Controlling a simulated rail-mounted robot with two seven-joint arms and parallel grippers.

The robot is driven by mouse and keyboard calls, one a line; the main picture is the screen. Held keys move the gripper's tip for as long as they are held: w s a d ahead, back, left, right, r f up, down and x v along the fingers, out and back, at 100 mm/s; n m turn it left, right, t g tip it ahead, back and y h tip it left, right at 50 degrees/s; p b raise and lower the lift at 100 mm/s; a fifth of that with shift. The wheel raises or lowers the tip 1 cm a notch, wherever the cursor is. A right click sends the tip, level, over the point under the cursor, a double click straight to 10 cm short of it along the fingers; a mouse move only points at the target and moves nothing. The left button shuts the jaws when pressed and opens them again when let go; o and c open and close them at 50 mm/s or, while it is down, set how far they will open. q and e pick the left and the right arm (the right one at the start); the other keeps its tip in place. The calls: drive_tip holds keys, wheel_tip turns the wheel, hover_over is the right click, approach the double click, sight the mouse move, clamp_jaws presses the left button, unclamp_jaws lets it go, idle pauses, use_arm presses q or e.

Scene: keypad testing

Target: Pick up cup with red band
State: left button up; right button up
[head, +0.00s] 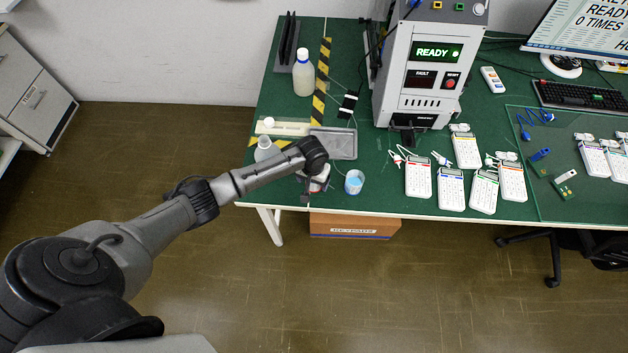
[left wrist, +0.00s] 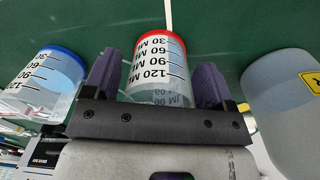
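The cup with the red band (left wrist: 158,68) is clear, with black volume marks, and stands between the two fingers of my left gripper (left wrist: 157,80) in the left wrist view. A narrow gap shows beside the left finger; I cannot tell whether the right finger touches the cup. In the head view the red-banded cup (head: 318,184) is at the table's front edge, partly hidden by my left gripper (head: 312,190). My right gripper is in neither view.
A blue-banded cup (head: 354,182) stands close to the right, also in the left wrist view (left wrist: 48,80). A white bottle (head: 265,149) stands to the left. A grey tray (head: 345,144) lies behind. Several keypads (head: 418,178) lie farther right.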

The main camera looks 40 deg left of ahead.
use_arm(q)
drive_tip(key=c, duration=0.7)
